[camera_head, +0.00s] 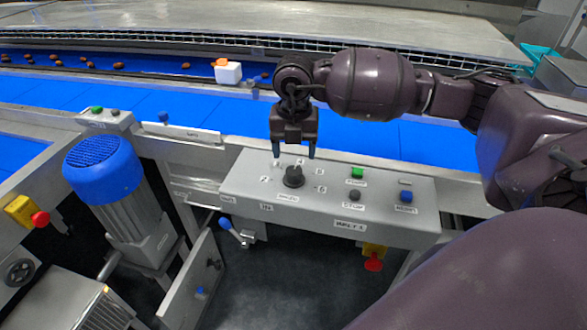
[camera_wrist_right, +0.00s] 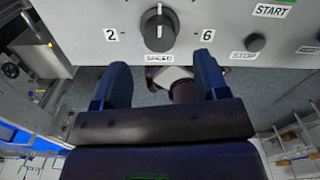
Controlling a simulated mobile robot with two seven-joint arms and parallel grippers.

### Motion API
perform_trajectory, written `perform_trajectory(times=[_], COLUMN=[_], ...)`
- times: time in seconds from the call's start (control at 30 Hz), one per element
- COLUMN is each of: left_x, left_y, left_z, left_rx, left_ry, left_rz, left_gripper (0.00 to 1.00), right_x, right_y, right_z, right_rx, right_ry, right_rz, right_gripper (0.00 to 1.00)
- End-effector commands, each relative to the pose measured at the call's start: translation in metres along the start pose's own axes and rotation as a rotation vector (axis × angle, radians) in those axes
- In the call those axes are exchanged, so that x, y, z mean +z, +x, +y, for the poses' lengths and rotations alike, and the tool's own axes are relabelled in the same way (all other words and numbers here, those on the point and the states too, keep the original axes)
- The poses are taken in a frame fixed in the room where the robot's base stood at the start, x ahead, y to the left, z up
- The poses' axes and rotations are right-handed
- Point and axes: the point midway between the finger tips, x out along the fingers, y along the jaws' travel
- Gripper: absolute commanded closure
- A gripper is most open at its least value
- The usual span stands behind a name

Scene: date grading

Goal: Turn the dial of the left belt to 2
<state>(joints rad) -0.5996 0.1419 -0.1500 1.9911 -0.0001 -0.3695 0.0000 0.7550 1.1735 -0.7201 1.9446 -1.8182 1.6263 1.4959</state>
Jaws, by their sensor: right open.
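A black round dial (camera_head: 293,176) sits on the grey control panel (camera_head: 237,183), with numbers around it. In the right wrist view the dial (camera_wrist_right: 158,28) lies between a 2 on the left and a 6 on the right, with a SPEED label below. Its white pointer line points up, away from the label, toward where a 4 shows in the head view. My right gripper (camera_head: 294,154) hangs just above and behind the dial, fingers apart and not around it. In the right wrist view its blue fingertips (camera_wrist_right: 160,72) are open and empty. My left gripper is out of view.
Green (camera_head: 357,172), black (camera_head: 354,195) and blue (camera_head: 406,196) buttons sit right of the dial. A blue-handled lever (camera_head: 226,224) and a red knob (camera_head: 373,263) are below the panel. A blue motor (camera_head: 103,168) stands left.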

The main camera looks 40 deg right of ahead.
Motion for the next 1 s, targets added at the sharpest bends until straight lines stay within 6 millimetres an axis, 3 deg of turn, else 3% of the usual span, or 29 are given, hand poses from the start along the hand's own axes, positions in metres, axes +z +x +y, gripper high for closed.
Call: perform_trajectory(times=[0.1,0.3,0.5,0.8,1.0], left_x=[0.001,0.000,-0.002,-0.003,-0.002], left_y=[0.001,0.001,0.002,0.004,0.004], left_z=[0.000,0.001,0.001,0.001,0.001], left_rx=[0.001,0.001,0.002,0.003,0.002], left_ry=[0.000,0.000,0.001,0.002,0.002], left_rz=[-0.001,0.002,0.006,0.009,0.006], left_gripper=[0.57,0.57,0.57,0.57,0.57], right_x=[-0.001,-0.001,0.000,0.000,-0.001], right_y=[0.023,0.049,0.061,0.062,0.062], right_z=[0.000,0.000,0.000,0.000,0.000], right_rx=[-0.001,0.000,0.000,0.001,0.001], right_ry=[0.001,0.000,-0.001,-0.001,-0.001], right_rz=[0.003,0.003,0.001,0.001,0.001], right_gripper=[0.33,0.33,0.33,0.33,0.62])
